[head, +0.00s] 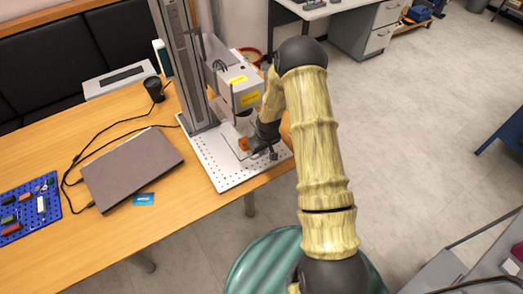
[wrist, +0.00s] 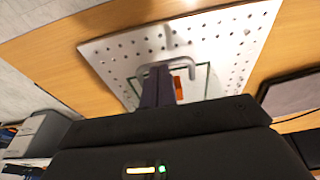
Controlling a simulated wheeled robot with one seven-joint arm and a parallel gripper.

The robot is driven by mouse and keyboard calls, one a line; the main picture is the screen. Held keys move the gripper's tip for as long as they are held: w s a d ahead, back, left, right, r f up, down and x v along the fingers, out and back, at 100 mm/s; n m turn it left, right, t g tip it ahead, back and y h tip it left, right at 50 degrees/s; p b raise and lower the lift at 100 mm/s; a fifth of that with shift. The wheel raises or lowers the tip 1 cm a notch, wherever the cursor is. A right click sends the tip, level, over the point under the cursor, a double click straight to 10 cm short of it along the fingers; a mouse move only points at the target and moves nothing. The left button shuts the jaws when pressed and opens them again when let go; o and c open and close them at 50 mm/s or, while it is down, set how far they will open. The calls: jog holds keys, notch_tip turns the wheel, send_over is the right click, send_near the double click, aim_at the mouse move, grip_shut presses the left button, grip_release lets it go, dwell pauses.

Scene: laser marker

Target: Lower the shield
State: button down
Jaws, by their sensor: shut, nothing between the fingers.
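The laser marker (head: 190,65) stands on a white perforated plate (head: 222,171) on the wooden table. Its boxy head (head: 238,80) with yellow labels hangs over the plate. A clear, thin-edged panel, which looks like the shield, shows below the head; its edge (wrist: 207,82) also shows in the wrist view. My gripper (wrist: 157,82) is shut and empty, low over the plate beside the panel. A grey U-shaped bar (wrist: 180,60) arches around the fingertips. An orange piece (head: 243,144) lies close beside the fingers; contact cannot be told. My arm hides part of the shield.
A closed laptop (head: 131,168), a dark cup (head: 154,88) and cables lie left on the table. A blue pegboard (head: 30,209) with small items is at the far left. A green round top (head: 262,264) stands below my arm. Open floor lies to the right.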

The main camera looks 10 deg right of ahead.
jog(key=shift+s+f, duration=0.15)
jog(key=shift+s, duration=0.1)
jog(key=p+v, duration=0.6)
jog(key=v, duration=0.4)
jog(key=shift+w+p, duration=0.2)
jog(key=shift+p, duration=0.1)
jog(key=s+r+m+b, duration=0.2)
jog(key=s+r+m, duration=0.1)
jog(key=s+r, duration=1.7)
jog(key=shift+s+a+r+m+h, duration=0.3)
jog(key=shift+s+a+r+h, duration=0.1)
jog(key=shift+r, duration=0.35)
